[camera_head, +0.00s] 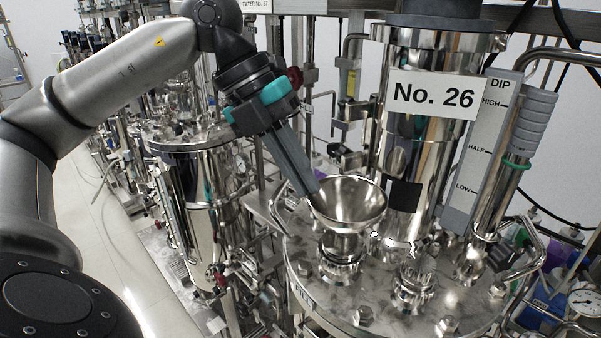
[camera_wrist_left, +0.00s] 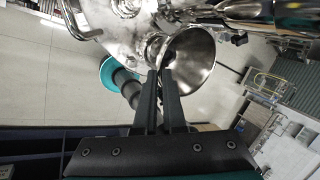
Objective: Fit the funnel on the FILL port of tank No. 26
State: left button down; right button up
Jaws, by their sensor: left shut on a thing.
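The shiny steel funnel (camera_head: 349,203) is upright, its wide mouth facing up, above the lid of tank No. 26 (camera_head: 345,312). My left gripper (camera_head: 313,196) is shut on the funnel's left side; the wrist view shows both fingers (camera_wrist_left: 160,82) against the funnel (camera_wrist_left: 195,62). A steel port (camera_head: 340,268) stands directly below the funnel. Its top is partly hidden, so I cannot tell if the funnel touches or sits in it. A second port (camera_head: 414,288) is to the right. A small label on the lid's left edge is too oblique to read surely. My right gripper is not in view.
The column with the "No. 26" sign (camera_head: 433,96) rises just behind and right of the funnel. A DIP gauge (camera_head: 482,150) stands further right. Bent handrails (camera_head: 532,252) edge the lid. Another steel tank (camera_head: 195,200) stands to the left.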

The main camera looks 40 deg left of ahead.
pick_arm(q)
jog(key=shift+f, duration=0.2)
dwell(0.6)
jog(key=c, duration=0.9)
grip_release()
jog(key=shift+o, duration=0.3)
jog(key=shift+o, duration=1.2)
notch_tip(320, 180, up, 8)
jog(key=p, duration=0.7)
jog(key=shift+p, duration=0.4)
